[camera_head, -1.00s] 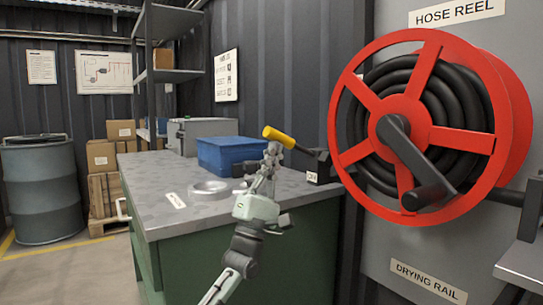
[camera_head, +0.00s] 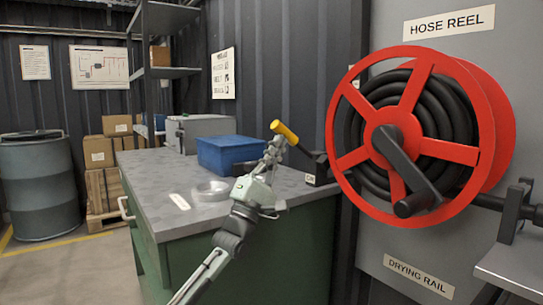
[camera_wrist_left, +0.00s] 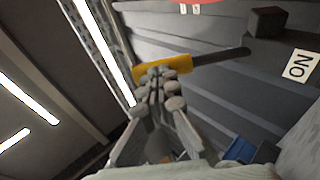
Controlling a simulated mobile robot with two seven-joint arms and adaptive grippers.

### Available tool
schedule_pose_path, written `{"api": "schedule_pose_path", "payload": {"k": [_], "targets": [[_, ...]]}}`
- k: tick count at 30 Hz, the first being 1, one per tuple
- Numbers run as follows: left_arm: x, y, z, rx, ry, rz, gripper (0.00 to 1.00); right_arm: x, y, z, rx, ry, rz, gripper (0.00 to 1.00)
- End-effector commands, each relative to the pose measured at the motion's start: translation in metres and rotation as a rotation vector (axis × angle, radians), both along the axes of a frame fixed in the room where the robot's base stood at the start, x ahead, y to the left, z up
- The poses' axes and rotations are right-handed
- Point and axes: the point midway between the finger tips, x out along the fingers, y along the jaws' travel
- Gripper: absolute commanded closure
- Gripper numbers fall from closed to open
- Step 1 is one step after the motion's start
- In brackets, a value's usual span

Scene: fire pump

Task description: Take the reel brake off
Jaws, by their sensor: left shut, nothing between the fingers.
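The reel brake is a black lever with a yellow grip (camera_head: 286,133), beside the left of the red hose reel (camera_head: 420,135). It slants up and left from its mount near a white "ON" label (camera_head: 310,179). My left gripper (camera_head: 274,148) is shut and empty, just below the yellow grip. In the left wrist view the closed fingertips (camera_wrist_left: 156,75) lie against or just in front of the yellow grip (camera_wrist_left: 165,73); I cannot tell whether they touch. The black lever (camera_wrist_left: 222,56) runs right from it, with the "ON" label (camera_wrist_left: 300,66) farther right. My right gripper is out of view.
The reel's black crank (camera_head: 409,165) sticks out toward me. A grey ledge (camera_head: 515,268) stands at lower right.

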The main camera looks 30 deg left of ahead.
Motion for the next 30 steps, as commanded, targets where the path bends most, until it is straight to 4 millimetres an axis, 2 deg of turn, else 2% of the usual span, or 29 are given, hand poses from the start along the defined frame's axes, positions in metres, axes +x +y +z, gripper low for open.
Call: {"api": "schedule_pose_path", "payload": {"k": [1, 6, 10, 21, 30], "targets": [[0.002, 0.000, 0.009, 0.007, 0.011, 0.000, 1.00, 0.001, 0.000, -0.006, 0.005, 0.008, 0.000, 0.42], [0.013, -0.004, 0.026, 0.005, 0.006, -0.001, 1.00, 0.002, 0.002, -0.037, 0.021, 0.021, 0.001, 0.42], [0.021, -0.007, 0.038, 0.004, 0.004, -0.001, 1.00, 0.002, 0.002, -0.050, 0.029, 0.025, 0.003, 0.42], [0.045, -0.017, 0.062, 0.004, 0.005, 0.000, 1.00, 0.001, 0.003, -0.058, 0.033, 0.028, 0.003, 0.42], [0.056, -0.022, 0.068, 0.004, 0.007, 0.000, 1.00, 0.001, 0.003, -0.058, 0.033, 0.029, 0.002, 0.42]]}}
